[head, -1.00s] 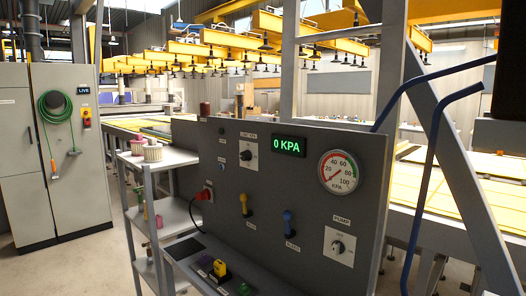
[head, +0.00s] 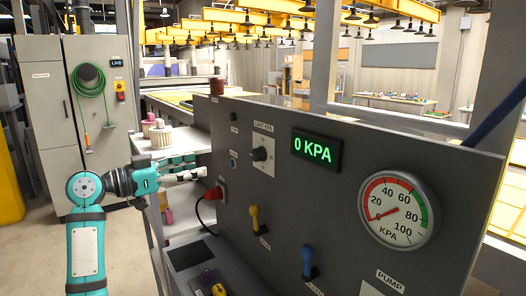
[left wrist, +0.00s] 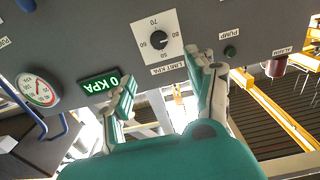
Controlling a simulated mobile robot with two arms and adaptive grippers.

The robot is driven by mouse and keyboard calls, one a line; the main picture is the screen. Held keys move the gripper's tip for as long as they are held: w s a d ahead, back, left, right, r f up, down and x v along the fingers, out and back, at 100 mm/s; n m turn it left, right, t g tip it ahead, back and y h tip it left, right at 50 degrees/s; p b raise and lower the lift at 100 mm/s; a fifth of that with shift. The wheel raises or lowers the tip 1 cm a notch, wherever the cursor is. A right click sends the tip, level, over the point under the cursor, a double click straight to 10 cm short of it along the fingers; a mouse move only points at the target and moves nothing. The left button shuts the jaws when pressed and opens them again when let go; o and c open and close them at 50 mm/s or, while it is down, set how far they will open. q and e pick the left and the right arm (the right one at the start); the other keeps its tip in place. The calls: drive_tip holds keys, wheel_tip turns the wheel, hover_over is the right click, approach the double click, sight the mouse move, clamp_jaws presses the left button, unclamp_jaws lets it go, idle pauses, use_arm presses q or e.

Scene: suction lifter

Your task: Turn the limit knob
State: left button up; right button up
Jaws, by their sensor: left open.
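The limit knob (head: 260,153) is a dark round knob on a white plate labelled LIMIT KPA, on the upright grey panel (head: 300,205). In the left wrist view the limit knob (left wrist: 158,40) shows with the marks 50, 60 and 70 around it; its exact setting is too small to read. My left gripper (head: 199,166) is open, left of the knob in the head view and apart from it. In the left wrist view its fingers (left wrist: 163,70) are spread, with the knob beyond the gap between them. My right gripper is not in view.
The green display (head: 317,151) reads 0 KPA, beside a round pressure gauge (head: 398,210). A yellow lever (head: 254,217), a blue lever (head: 307,260) and a red plug (head: 213,194) with a cable stick out below the knob. A shelf cart (head: 190,145) stands behind my left gripper.

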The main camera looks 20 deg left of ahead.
sight(254, 154)
use_arm(q)
drive_tip(key=p+x, duration=0.5)
drive_tip(key=x, duration=1)
drive_tip(key=shift+w+d+r, duration=0.15)
drive_tip(key=shift+w+d, duration=0.1)
drive_tip(key=shift+w, duration=0.2)
drive_tip(key=c, duration=1.1)
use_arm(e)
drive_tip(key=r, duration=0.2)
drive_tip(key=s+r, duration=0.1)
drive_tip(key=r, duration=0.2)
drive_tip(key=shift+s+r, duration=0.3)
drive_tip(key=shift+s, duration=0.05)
